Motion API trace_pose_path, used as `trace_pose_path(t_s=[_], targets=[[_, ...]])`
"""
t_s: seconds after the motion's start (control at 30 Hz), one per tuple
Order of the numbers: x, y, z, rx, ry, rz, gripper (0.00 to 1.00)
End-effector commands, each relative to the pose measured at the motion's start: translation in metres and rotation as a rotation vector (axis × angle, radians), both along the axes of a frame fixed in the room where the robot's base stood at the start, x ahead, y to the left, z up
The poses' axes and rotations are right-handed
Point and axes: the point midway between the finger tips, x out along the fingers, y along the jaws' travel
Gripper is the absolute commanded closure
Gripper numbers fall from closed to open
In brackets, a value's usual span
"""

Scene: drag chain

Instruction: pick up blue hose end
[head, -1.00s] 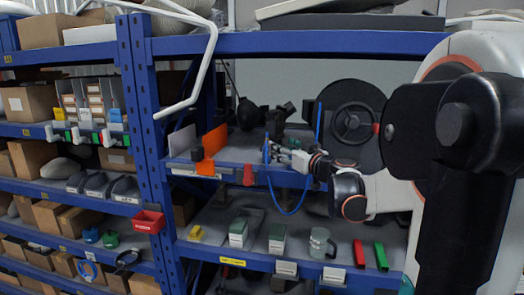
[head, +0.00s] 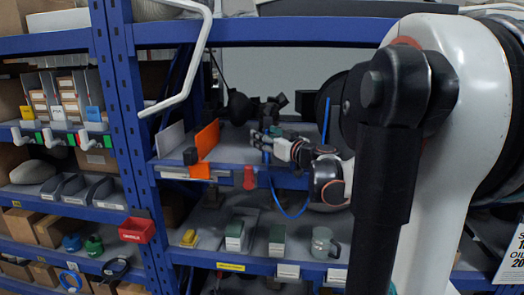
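A blue hose (head: 283,209) hangs in a loop over the front edge of the middle shelf. One part of it stands upright as a thin blue line (head: 326,120) behind my arm. A short blue piece, perhaps its end, shows just below my gripper (head: 266,140). My gripper reaches in from the right at the shelf's front, close to the hose. The fingers are small and dark here, so I cannot tell whether they are open or shut, or whether they touch the hose.
An orange panel (head: 207,138) and a white panel (head: 170,139) stand left of my gripper. A red part (head: 250,178) hangs at the shelf edge (head: 222,174). Below stand boxes and a mug (head: 323,243). A blue upright post (head: 133,130) is at left. A dark wheel is mostly hidden behind my arm.

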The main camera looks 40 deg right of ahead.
Motion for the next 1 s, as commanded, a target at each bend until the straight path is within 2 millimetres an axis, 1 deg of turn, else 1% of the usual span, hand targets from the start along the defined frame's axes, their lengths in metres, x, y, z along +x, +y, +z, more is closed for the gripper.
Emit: trace_pose_path(t_s=[0.07,0.1,0.17,0.2,0.27,0.3,0.57,0.73,0.87,1.0], targets=[[0.000,0.000,0.000,0.000,0.000,0.000,0.45],[0.000,0.000,0.000,0.000,0.000,0.000,0.54],[0.000,0.000,0.000,0.000,0.000,0.000,0.68],[0.000,0.000,0.000,0.000,0.000,0.000,0.77],[0.000,0.000,0.000,0.000,0.000,0.000,0.91],[0.000,0.000,0.000,0.000,0.000,0.000,0.99],[0.000,0.000,0.000,0.000,0.000,0.000,1.00],[0.000,0.000,0.005,0.000,0.000,0.000,1.00],[0.000,0.000,0.015,0.000,0.000,0.000,1.00],[0.000,0.001,0.034,0.000,0.000,0.000,1.00]])
